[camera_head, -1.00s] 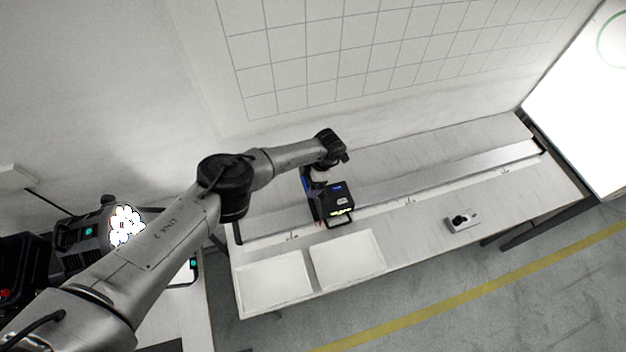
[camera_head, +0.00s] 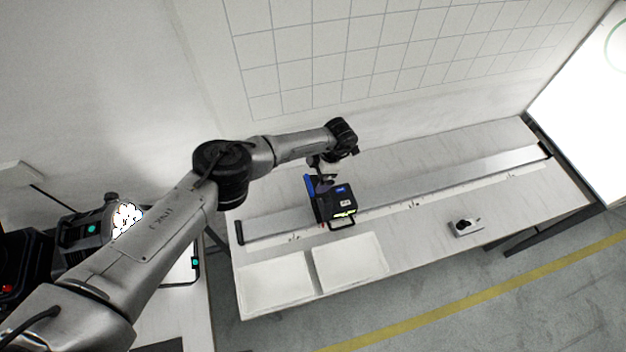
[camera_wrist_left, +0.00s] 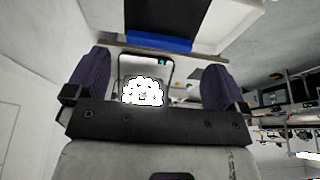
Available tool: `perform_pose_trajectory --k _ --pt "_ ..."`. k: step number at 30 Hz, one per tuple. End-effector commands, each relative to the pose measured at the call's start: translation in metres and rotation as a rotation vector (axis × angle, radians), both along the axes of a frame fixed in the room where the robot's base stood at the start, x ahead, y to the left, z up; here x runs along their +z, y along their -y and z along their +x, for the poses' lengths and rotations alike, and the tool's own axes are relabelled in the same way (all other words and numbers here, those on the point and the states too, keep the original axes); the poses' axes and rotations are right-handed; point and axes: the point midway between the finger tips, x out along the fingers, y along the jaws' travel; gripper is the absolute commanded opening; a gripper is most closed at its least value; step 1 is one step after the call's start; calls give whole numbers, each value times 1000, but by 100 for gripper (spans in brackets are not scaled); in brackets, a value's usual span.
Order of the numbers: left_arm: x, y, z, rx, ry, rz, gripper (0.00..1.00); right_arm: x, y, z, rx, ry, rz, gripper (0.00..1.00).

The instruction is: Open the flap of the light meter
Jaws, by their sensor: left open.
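A black box-shaped device with a blue side (camera_head: 344,203), which I take to be the light meter, stands on the metal rail of the bench. It has a lit strip and a wire-like handle at its front. I cannot tell the position of its flap. My left gripper (camera_head: 324,179) is just behind the device's top, open and empty. In the left wrist view my left gripper (camera_wrist_left: 145,88) has its two dark fingers spread wide. A black panel with a blue strip (camera_wrist_left: 159,44) lies just beyond the fingertips. Contact cannot be told. My right gripper is not in view.
Two white trays (camera_head: 316,277) sit at the bench's front left. A small grey box with a black knob (camera_head: 467,228) is at the right. The metal rail (camera_head: 450,177) runs along the bench.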

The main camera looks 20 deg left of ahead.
Motion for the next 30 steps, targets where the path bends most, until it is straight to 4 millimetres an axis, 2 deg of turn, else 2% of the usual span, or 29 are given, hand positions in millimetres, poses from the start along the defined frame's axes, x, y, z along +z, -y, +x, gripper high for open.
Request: perform_pose_trajectory --k 9,15,21,30 --pt "55 16 14 0 1 0 100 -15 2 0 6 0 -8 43" --pt "76 21 19 1 0 0 100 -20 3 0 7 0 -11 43" --pt "84 23 20 0 -1 2 100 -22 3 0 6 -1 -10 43" --pt "85 24 21 0 -2 1 100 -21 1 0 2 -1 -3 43"
